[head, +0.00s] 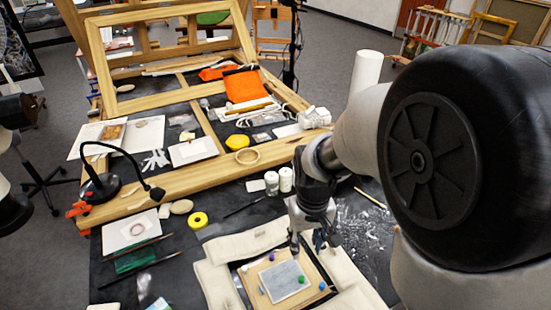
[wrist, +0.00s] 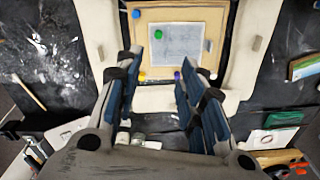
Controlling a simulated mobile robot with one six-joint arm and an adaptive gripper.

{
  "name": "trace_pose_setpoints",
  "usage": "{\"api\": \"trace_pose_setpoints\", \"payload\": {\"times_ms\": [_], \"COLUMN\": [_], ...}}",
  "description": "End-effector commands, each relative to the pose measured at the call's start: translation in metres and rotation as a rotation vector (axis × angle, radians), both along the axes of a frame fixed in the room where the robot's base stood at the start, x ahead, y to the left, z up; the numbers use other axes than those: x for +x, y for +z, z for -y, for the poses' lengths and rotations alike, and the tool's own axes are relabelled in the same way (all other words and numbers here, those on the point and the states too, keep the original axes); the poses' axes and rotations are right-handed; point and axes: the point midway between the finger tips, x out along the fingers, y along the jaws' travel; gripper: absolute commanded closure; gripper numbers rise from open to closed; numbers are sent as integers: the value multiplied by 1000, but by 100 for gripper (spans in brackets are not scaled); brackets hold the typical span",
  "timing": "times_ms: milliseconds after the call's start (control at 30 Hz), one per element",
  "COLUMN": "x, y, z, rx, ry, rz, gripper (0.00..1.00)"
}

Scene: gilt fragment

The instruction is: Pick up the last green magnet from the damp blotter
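The blotter, a pale grey sheet (head: 283,291), lies on a tan board in the head view and also shows at the top of the wrist view (wrist: 176,50). One green magnet (head: 302,279) sits on the sheet, near its edge; the wrist view shows it at the sheet's upper left (wrist: 158,34). My gripper (head: 307,242) is above the board's far side. In the wrist view my gripper (wrist: 161,63) is open, fingers wide apart with nothing seen between them. The green magnet appears beyond the fingertips, not touching them.
A blue magnet (head: 322,286) and a purple magnet (head: 272,257) sit on the board beside the sheet. A yellow magnet (wrist: 141,75) shows near the left fingers. Cream padded strips (head: 225,291) surround the board. White-capped jars (head: 285,179) and a wooden frame (head: 130,207) stand beyond.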

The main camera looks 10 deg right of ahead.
Motion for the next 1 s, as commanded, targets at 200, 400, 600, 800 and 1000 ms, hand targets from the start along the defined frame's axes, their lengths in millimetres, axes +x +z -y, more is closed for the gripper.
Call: {"api": "trace_pose_setpoints", "payload": {"times_ms": [200,400,600,800,1000], "x": [3,2,2,3,3], "y": [-26,-70,-111,-130,-141], "z": [0,0,0,0,1], "rx": [0,0,0,0,0], "ry": [2,2,2,1,1], "rz": [-18,-20,-19,-17,-16], "gripper": [64,64,64,64,64]}}
